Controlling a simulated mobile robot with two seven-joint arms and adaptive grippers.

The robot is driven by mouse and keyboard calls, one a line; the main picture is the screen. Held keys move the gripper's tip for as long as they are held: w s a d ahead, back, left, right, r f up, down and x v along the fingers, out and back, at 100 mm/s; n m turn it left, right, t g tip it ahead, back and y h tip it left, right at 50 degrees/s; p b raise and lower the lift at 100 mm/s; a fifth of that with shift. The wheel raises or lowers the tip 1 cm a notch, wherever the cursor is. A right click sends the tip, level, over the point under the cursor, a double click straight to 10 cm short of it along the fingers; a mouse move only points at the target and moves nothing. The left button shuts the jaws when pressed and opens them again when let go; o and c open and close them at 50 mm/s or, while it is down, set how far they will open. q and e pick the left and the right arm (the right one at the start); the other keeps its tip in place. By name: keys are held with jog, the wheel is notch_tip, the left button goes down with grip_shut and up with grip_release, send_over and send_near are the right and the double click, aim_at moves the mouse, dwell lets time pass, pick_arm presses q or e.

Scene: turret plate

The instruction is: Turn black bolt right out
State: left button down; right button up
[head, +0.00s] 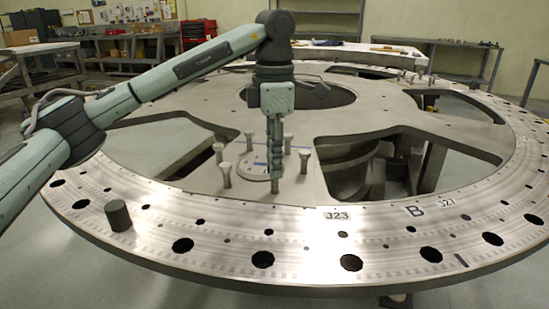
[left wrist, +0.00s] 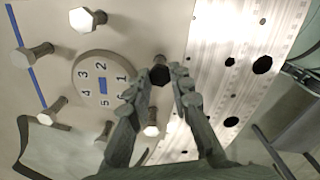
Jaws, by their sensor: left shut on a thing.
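The black bolt (left wrist: 160,75) shows its dark hex head between the fingertips of my left gripper (left wrist: 164,72) in the left wrist view. In the head view my left gripper (head: 275,170) points straight down at the near side of a small round numbered disc (head: 252,168). Its fingers are shut on the bolt and hide most of it. The disc also shows in the left wrist view (left wrist: 103,88), with numbers around a blue mark. Several lighter metal bolts, such as one at the left (head: 226,176), stand around the disc. My right gripper is in neither view.
The large turret plate (head: 400,235) has a ring of holes and wide cut-outs. A dark cylinder (head: 118,215) stands on its near left rim. Neighbouring bolts stand close to my left fingers.

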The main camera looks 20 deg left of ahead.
pick_arm(q)
jog(key=n, duration=1.2)
jog(key=shift+r, duration=3.65)
